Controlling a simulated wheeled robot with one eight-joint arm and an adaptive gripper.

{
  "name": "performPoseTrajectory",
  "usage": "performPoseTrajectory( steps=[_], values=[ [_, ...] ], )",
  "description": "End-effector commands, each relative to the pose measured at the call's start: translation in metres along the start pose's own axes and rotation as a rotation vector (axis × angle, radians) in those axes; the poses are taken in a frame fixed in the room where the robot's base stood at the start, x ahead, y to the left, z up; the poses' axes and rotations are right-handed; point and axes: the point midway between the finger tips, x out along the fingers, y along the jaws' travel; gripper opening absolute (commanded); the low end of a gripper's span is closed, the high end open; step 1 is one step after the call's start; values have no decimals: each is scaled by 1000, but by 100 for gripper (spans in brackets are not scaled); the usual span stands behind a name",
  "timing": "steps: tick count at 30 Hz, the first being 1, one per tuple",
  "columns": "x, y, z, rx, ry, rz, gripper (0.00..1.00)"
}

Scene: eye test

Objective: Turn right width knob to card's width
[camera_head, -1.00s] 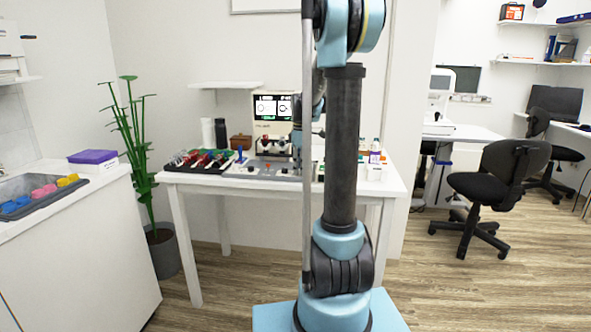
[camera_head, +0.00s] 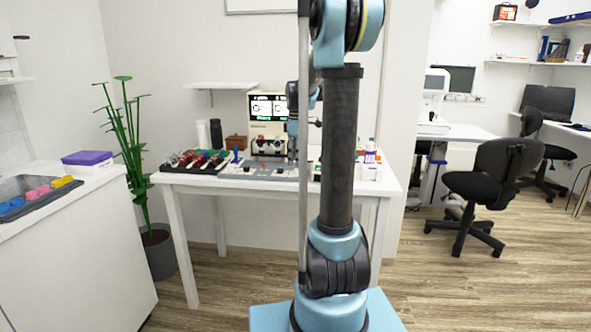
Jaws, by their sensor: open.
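The eye test device (camera_head: 268,122) stands at the back of the white table, with a lit screen showing two round figures. Below the screen is a dark, shiny part like a trial frame (camera_head: 268,146). A grey panel (camera_head: 240,173) with small knobs lies in front of it; which is the right width knob is too small to tell. No card can be made out for sure. My gripper (camera_head: 292,156) points down at the device's right side, over the panel's right part. It is open, small in view and partly hidden by my arm. Contact with a knob cannot be judged.
A dark tray (camera_head: 172,169) with several coloured items lies left of the panel. Bottles (camera_head: 369,160) and small boxes stand on the table's right. A white shelf (camera_head: 220,86) hangs behind. A plant (camera_head: 130,150) and a counter (camera_head: 75,230) are at left.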

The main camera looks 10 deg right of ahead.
Motion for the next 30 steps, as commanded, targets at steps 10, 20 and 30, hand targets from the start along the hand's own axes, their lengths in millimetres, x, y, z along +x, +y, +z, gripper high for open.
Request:
performPoseTrajectory(
  steps=[10,20,30],
  values=[
    [-58,2,-1,0,0,0,41],
    [-79,3,-1,0,0,0,41],
    [-80,3,-1,15,0,0,41]
  ],
)
